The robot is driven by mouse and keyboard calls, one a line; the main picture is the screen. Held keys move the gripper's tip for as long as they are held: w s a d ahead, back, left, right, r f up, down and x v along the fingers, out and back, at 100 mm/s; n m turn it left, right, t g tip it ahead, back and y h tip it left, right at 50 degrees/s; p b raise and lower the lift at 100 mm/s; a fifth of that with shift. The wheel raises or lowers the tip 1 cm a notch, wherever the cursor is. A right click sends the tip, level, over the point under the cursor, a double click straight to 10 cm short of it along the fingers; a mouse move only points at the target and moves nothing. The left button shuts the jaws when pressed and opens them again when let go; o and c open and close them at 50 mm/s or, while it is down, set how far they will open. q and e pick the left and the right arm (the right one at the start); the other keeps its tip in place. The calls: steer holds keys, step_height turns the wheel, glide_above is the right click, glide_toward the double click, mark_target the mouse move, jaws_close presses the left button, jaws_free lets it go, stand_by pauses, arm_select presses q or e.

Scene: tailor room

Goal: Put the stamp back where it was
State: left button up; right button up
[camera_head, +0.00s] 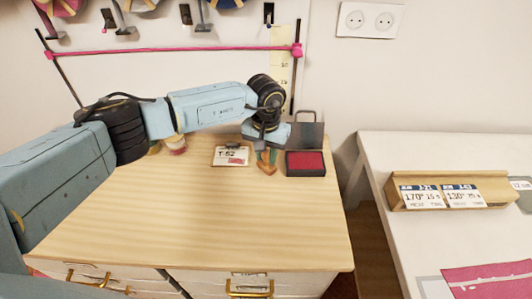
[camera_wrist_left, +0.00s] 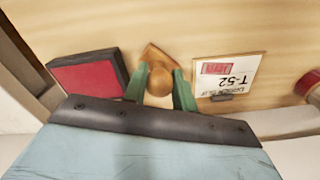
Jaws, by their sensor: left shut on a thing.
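The wooden stamp (camera_head: 267,169) is between the fingers of my left gripper (camera_head: 266,157), low over the wooden desk. In the left wrist view the stamp (camera_wrist_left: 152,52) has a rounded knob and a pointed-cornered wooden base, and the green fingers (camera_wrist_left: 159,88) are shut on the knob. I cannot tell whether its base touches the desk. The open ink pad (camera_head: 306,162), red in a black case with its lid up, lies just right of the stamp. A T-52 card (camera_head: 231,156) lies to its left. My right gripper is not in view.
The wooden desk (camera_head: 200,220) is bare in front. A reddish spool-like item (camera_head: 176,146) stands behind, near my left arm. A white table (camera_head: 380,160) at right bears a wooden holder (camera_head: 450,204) with printed cards. A pink rail (camera_head: 170,50) runs along the wall.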

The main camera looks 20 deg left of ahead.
arm_select(q)
steer(key=o, duration=1)
steer(key=shift+f, duration=0.1)
step_height(320, 180, up, 12)
steer(key=shift+r, duration=0.2)
